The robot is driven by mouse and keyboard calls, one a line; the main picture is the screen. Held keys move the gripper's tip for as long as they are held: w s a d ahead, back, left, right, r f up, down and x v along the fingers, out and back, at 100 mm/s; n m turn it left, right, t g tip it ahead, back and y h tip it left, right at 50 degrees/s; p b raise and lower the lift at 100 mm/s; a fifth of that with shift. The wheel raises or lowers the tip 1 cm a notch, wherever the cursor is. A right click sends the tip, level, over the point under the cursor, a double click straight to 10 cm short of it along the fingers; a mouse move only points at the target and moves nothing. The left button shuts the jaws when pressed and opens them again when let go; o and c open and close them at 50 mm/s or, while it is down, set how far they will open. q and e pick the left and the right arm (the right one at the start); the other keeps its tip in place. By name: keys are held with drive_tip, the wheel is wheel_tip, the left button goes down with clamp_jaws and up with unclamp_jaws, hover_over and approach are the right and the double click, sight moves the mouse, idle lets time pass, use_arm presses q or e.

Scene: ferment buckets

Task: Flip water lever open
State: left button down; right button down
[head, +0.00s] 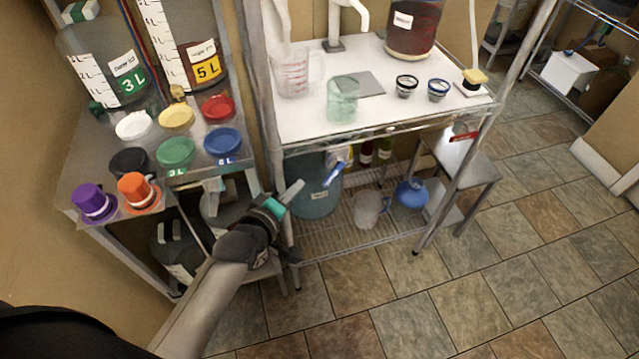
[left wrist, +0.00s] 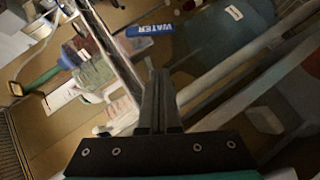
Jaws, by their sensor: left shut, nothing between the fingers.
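The blue water lever (head: 333,174) shows under the white-topped table, in front of a blue-green bucket (head: 312,203). In the left wrist view the lever (left wrist: 150,30), printed "WATER", lies nearly level, beyond and slightly left of my fingertips. My left gripper (head: 298,186) is shut and empty, left of the lever and apart from it. Its closed fingers (left wrist: 158,75) point toward the lever in the left wrist view. The lever's mounting is partly hidden. My right gripper is not in view.
The table (head: 300,122) holds a measuring jug (head: 291,72), a green cup (head: 342,100) and small jars. Its metal legs and front edge stand close to my left arm. The tiled floor in front is clear.

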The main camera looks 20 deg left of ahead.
sight(329, 180)
use_arm(q)
drive_tip(key=w+d+f+b, duration=0.2)
drive_tip(key=w+d+f, duration=0.1)
drive_tip(key=w, duration=0.3)
drive_tip(key=shift+w+d+f, duration=0.15)
drive_tip(key=shift+d+f, duration=0.05)
drive_tip(key=shift+f, duration=0.2)
drive_tip(key=shift+w+d+f+n+t+b, duration=0.3)
drive_tip(key=shift+d+f+t+b, duration=0.25)
drive_tip(key=shift+b, duration=0.65)
drive_tip(key=shift+s, duration=0.1)
drive_tip(key=shift+f, duration=0.1)
drive_tip(key=shift+d+h, duration=0.1)
drive_tip(key=shift+h, duration=0.2)
